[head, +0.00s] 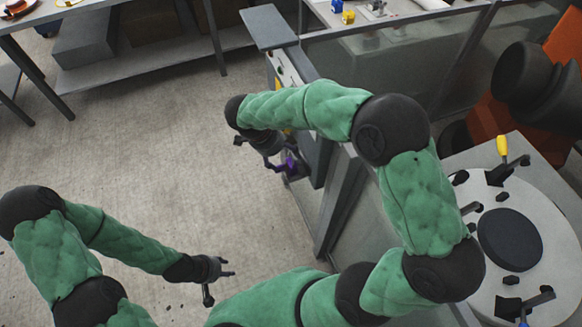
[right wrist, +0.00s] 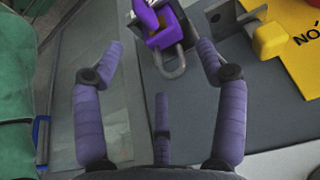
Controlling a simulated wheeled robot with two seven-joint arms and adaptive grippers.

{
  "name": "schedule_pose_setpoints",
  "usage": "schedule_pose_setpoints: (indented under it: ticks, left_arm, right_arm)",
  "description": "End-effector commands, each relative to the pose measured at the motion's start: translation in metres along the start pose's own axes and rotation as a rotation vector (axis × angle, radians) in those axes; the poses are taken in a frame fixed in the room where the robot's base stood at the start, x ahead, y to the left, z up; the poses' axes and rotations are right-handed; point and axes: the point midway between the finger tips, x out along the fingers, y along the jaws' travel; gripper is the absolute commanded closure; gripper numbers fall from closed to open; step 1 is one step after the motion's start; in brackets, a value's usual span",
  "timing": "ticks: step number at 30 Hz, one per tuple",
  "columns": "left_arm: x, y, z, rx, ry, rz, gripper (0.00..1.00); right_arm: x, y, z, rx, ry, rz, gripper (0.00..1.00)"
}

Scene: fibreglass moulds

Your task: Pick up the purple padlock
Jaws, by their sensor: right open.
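The purple padlock (right wrist: 168,32) shows at the top of the right wrist view, its grey shackle pointing toward my gripper. It hangs or rests at a small metal and yellow fitting, and its upper end is cut off by the frame. My right gripper (right wrist: 162,55) is open, its purple-wrapped fingers spread to either side of the padlock's shackle without visibly touching it. In the head view my right gripper (head: 285,165) is beside a grey post; I cannot separate the padlock from the purple fingers there. My left gripper (head: 222,284) is open and empty above the floor.
A yellow sign (right wrist: 293,40) with black letters and a yellow block (right wrist: 269,40) lie right of the padlock. A bench with a round grey mould (head: 545,225) stands at the right. A grey shelf table (head: 150,65) is at the back left.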

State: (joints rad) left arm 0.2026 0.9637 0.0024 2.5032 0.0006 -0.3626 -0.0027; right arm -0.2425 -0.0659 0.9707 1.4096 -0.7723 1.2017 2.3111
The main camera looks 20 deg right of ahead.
Motion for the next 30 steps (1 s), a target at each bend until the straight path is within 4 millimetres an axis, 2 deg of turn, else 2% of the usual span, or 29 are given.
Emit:
schedule_pose_setpoints:
  ticks: [1, 8, 16, 24, 25, 26, 30]
  left_arm:
    - [0.003, -0.001, 0.000, 0.000, 0.000, 0.000, 0.60]
    - [0.008, -0.003, 0.000, 0.000, 0.000, 0.000, 0.60]
    - [0.023, -0.008, -0.001, 0.000, 0.000, 0.000, 0.60]
    - [0.023, -0.008, -0.001, 0.000, 0.000, 0.000, 0.60]
    - [0.023, -0.008, -0.001, 0.000, 0.000, 0.000, 0.60]
    - [0.023, -0.008, -0.001, 0.000, 0.000, 0.000, 0.60]
    - [0.023, -0.008, -0.001, 0.000, 0.000, 0.000, 0.60]
  right_arm:
    - [0.007, 0.000, 0.000, 0.000, 0.000, 0.000, 0.27]
    - [0.021, -0.002, 0.000, 0.000, 0.000, 0.000, 0.27]
    - [0.058, -0.005, -0.001, -0.001, -0.001, 0.001, 0.27]
    - [0.062, -0.005, -0.002, -0.001, -0.002, -0.002, 0.27]
    - [0.062, -0.005, -0.002, -0.001, -0.002, -0.002, 0.30]
    - [0.062, -0.005, -0.002, -0.001, -0.002, -0.002, 0.39]
    - [0.062, -0.005, -0.002, -0.002, -0.002, -0.002, 0.78]
